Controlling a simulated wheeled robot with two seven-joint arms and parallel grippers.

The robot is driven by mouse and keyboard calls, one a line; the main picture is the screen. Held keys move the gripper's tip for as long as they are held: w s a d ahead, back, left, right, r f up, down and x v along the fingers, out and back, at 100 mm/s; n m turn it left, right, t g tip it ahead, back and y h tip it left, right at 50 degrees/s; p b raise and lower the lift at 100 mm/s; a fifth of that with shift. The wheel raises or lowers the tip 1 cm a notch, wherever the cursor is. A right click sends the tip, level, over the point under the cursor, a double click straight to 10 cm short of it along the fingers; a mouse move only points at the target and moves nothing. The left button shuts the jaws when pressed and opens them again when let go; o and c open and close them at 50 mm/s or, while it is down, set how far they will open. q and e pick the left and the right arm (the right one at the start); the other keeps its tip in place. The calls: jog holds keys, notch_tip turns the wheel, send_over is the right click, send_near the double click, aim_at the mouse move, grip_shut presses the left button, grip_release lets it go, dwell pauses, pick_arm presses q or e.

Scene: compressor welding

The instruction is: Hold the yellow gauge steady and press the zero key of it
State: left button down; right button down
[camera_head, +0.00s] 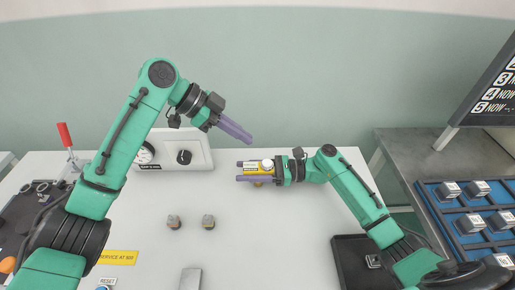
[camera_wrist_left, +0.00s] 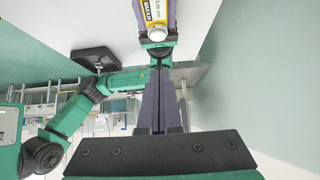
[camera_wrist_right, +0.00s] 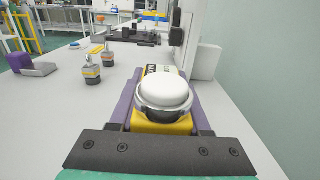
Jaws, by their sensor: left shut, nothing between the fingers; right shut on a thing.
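The yellow gauge (camera_head: 254,168) is held level between the purple fingers of my right gripper (camera_head: 240,172), above the white table. In the right wrist view its yellow body (camera_wrist_right: 163,127) sits between the fingers, with a round white cap on top in a metal ring. The left wrist view shows the gauge (camera_wrist_left: 157,14) at the top, with a small display and the white cap. My left gripper (camera_head: 250,141) is shut and empty, its fingers slanting down above and behind the gauge, apart from it.
A white panel box (camera_head: 183,153) with a dial and black knob stands at the back. A black tray (camera_head: 357,259) is front right; blue bins (camera_head: 445,226) lie beyond.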

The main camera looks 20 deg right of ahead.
pick_arm(q)
jog(key=v, duration=0.4)
jog(key=shift+d, duration=0.1)
dwell(0.4)
jog(key=shift+d, duration=0.1)
pick_arm(e)
jog(key=shift+c, duration=1.4)
grip_release()
jog(key=shift+f, duration=0.1)
jog(key=shift+d, duration=0.1)
